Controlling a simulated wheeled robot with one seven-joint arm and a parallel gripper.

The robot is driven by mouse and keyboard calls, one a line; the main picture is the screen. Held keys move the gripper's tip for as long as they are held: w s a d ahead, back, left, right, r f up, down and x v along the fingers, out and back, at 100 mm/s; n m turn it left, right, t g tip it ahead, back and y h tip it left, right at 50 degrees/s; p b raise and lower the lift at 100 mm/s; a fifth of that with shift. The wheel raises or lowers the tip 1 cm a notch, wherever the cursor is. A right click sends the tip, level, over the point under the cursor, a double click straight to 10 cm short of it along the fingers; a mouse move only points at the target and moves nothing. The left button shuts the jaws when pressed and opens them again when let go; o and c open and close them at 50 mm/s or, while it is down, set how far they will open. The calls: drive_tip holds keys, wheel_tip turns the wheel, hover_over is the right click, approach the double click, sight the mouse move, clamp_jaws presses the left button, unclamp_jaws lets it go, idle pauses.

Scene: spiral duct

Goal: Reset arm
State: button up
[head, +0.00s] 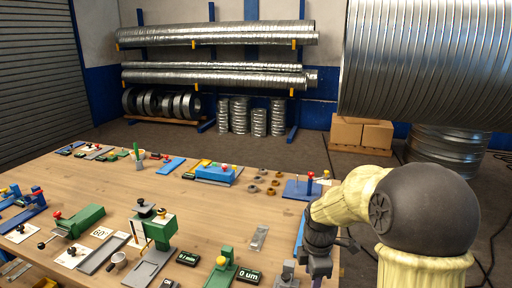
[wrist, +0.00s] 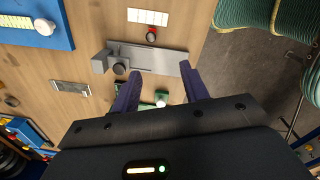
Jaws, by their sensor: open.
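My arm reaches in from the right in the head view, over the right front edge of the wooden table (head: 95,178). My gripper (wrist: 158,72) points down in the wrist view, its two dark purple fingers apart with nothing held between them. A grey metal fixture (wrist: 150,58) with a round dark knob lies on the table just beyond the fingertips; I cannot tell whether they touch it. A small green-handled piece (wrist: 161,97) shows between the fingers. In the head view the fingers are too small and dark to make out.
A green press (head: 152,230), a green clamp (head: 75,222), a blue fixture (head: 214,174) and several small parts crowd the table. Cardboard boxes (head: 361,132) sit on a pallet. Open floor lies behind the table.

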drive_tip(key=s+m+t, duration=0.2)
drive_tip(key=s+m, duration=1.1)
drive_tip(key=m, duration=0.5)
drive_tip(key=shift+f+m, duration=0.3)
drive_tip(key=shift+s, duration=0.1)
drive_tip(key=shift+c, duration=1)
